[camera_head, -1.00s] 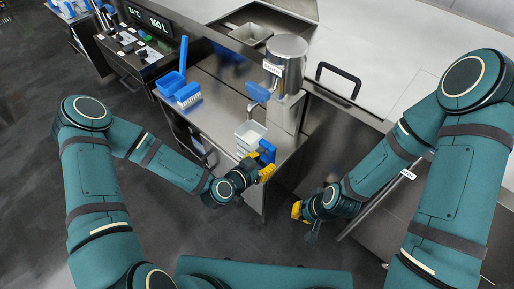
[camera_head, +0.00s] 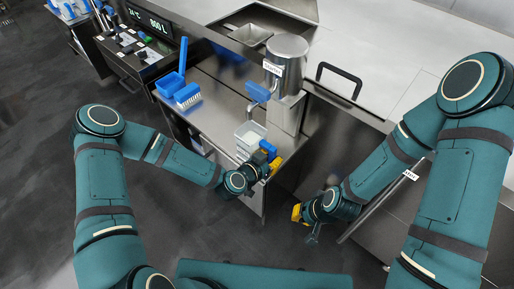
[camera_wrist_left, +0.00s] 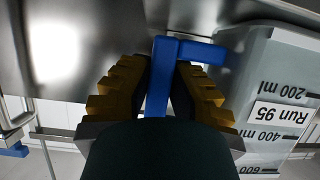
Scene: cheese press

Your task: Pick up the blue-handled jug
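The blue-handled jug (camera_head: 250,133) is a pale, open-topped container at the front edge of the steel bench in the head view. Its blue handle (camera_head: 268,148) faces me. In the left wrist view the jug (camera_wrist_left: 275,95) is at the right, with volume marks and a "Run 95" label. My left gripper (camera_head: 267,161) is at the handle. In the left wrist view its yellow fingers (camera_wrist_left: 164,75) lie close on both sides of the blue handle (camera_wrist_left: 159,88) and look closed on it. My right gripper (camera_head: 298,213) hangs lower, away from the jug; its finger opening is unclear.
A steel pot (camera_head: 286,62) stands behind the jug. A blue brush (camera_head: 187,94) and a blue scoop (camera_head: 172,82) lie at the bench's left. A black handle (camera_head: 339,80) is on the right counter. The floor before the bench is clear.

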